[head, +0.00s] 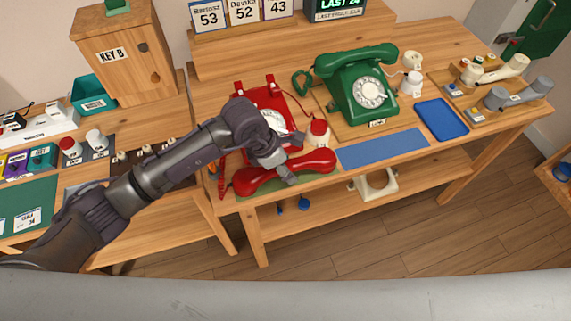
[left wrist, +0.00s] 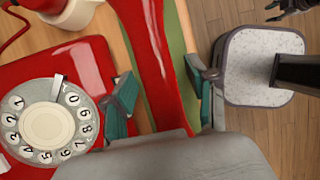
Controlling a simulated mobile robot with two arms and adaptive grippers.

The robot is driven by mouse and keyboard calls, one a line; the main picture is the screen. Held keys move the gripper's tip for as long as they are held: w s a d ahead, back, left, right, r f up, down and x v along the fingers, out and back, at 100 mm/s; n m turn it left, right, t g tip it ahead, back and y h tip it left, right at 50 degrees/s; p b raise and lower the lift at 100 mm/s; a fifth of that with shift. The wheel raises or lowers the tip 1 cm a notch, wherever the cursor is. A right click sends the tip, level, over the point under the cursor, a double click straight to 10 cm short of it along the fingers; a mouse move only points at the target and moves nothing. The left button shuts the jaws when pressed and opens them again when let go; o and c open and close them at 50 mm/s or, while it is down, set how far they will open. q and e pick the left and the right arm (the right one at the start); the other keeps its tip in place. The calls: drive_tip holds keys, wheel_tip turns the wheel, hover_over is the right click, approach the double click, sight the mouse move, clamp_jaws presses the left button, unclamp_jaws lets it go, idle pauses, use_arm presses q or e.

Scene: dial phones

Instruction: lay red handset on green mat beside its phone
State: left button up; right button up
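The red handset (head: 300,165) lies along the front edge of the table, over the green mat (head: 325,178), which shows as a strip under it. The red dial phone (head: 265,112) stands just behind, partly covered by my left arm. My left gripper (head: 283,165) is down at the middle of the handset. In the left wrist view, the fingers of the left gripper (left wrist: 163,95) are apart on either side of the handset (left wrist: 155,50), with small gaps showing. The mat (left wrist: 178,30) lies under it. A dark claw-like part, apparently my right gripper (left wrist: 290,8), shows at the top right corner, too little to judge.
A red-and-white pot (head: 318,134) stands close behind the handset. A blue mat (head: 383,149) lies bare to the right, in front of the green phone (head: 358,88). A blue tray (head: 441,119) is farther right. The table's front edge is close to the handset.

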use_arm(q)
drive_tip(key=shift+r, duration=0.15)
drive_tip(key=b+v, duration=0.1)
drive_tip(key=v, duration=1)
drive_tip(key=shift+r, duration=0.1)
drive_tip(key=shift+a+r+b, duration=0.15)
drive_tip(key=shift+r+b, duration=0.15)
drive_tip(key=shift+r, duration=0.1)
drive_tip(key=shift+s, duration=0.1)
